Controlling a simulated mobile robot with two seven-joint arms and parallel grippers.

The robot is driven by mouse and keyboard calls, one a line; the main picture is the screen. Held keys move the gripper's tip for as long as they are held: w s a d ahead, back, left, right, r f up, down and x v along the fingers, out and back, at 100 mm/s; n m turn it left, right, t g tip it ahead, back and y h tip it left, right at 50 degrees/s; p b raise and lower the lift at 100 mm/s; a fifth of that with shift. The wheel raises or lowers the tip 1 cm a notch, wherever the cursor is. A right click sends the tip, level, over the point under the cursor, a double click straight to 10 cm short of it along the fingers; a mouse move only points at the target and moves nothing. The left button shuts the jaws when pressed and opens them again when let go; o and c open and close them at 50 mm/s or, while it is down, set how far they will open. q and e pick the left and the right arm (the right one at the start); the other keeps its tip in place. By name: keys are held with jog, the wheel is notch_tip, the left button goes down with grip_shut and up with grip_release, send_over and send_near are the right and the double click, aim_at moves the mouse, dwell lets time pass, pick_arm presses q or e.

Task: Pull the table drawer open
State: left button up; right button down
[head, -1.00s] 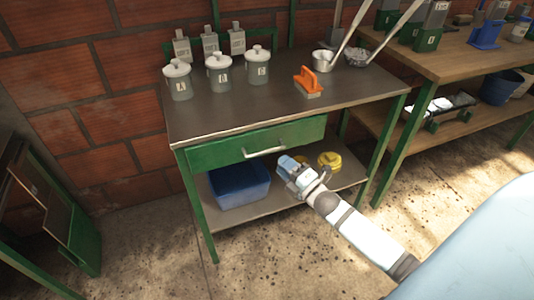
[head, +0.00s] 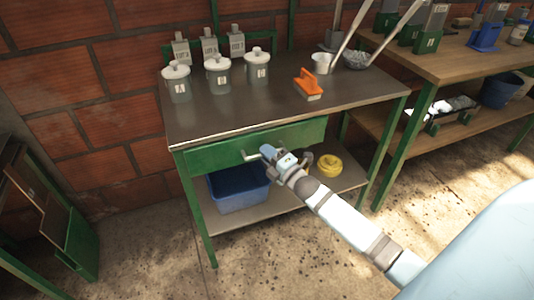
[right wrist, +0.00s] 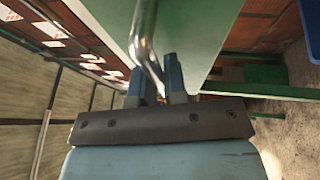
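In the right wrist view the metal handle (right wrist: 145,28) runs down from the top and bends in between the two fingertips of my right gripper (right wrist: 159,75). The fingers stand apart with the handle between their tips; I cannot see firm contact on both sides. My left gripper is not in view.
The table top (head: 230,108) holds grey lidded jars (head: 218,76), an orange-handled brush (head: 308,83) and metal ladles. A blue bin (head: 238,190) and a yellow coil (head: 329,165) lie on the lower shelf. A wooden bench (head: 440,62) stands at right. Floor in front is clear.

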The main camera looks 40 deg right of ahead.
pick_arm(q)
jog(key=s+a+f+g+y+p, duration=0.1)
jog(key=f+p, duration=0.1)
jog(key=p, duration=0.2)
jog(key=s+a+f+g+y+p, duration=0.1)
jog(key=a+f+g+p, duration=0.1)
jog(key=p, duration=0.2)
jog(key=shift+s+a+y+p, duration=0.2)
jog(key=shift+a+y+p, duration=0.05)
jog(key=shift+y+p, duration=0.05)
pick_arm(e)
jog(key=s+a, duration=0.2)
jog(key=s, duration=0.9)
jog(key=s+a, duration=0.3)
jog(key=s, duration=0.8)
jog(key=shift+a, duration=0.15)
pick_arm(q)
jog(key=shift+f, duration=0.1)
pick_arm(e)
jog(key=c, duration=1.2)
grip_release()
